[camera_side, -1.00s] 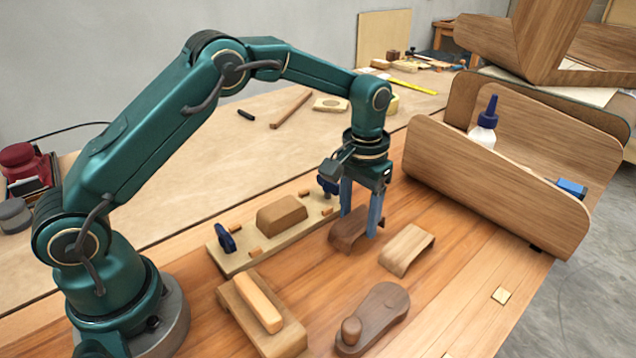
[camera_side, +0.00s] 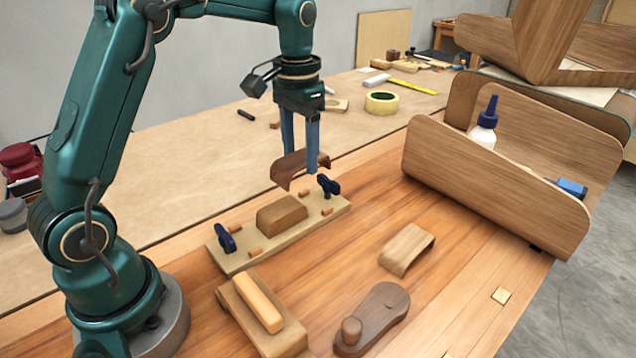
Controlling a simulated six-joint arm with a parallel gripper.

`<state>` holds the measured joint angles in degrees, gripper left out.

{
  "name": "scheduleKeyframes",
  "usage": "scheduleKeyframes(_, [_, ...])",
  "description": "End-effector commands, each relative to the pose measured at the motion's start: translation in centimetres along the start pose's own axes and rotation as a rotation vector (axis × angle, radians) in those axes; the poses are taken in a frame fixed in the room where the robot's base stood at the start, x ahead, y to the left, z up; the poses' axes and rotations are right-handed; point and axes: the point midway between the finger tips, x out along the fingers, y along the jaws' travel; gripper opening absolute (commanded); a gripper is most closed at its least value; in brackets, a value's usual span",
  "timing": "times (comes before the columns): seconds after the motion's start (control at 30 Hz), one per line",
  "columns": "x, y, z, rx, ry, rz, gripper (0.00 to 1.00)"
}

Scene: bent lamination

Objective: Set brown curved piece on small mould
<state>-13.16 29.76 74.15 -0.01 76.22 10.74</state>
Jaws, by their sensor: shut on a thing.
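My gripper (camera_side: 301,165) is shut on the brown curved piece (camera_side: 289,171), a dark bent strip. It holds the piece in the air, above and behind the far part of the board with the small mould. The small mould (camera_side: 282,213) is a brown block with sloped sides, fixed on a pale board (camera_side: 240,262). Nothing lies on top of the mould. A blue clamp stands at each end of the board, one on the left (camera_side: 226,238) and one on the right (camera_side: 329,187).
A lighter curved piece (camera_side: 407,249) lies right of the mould. A dark wooden plane (camera_side: 373,318) and a block with a pale bar (camera_side: 262,314) are in front. A large wooden shell (camera_side: 490,190) holding a glue bottle (camera_side: 484,125) stands at right.

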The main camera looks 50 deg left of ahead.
Motion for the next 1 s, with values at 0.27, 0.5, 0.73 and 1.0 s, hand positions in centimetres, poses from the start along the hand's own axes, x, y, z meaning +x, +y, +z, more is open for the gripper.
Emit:
scheduleKeyframes(0.27, [-0.2,-0.2,3.4,0.046,-0.012,0.004,0.09])
scheduleKeyframes(0.5, [-0.6,-0.2,4.8,0.043,-0.001,0.001,0.09])
scheduleKeyframes(0.73, [0.9,-0.2,4.8,0.042,-0.002,0.001,0.09])
scheduleKeyframes(1.0, [3.3,-0.2,4.7,0.042,-0.001,0.000,0.09])
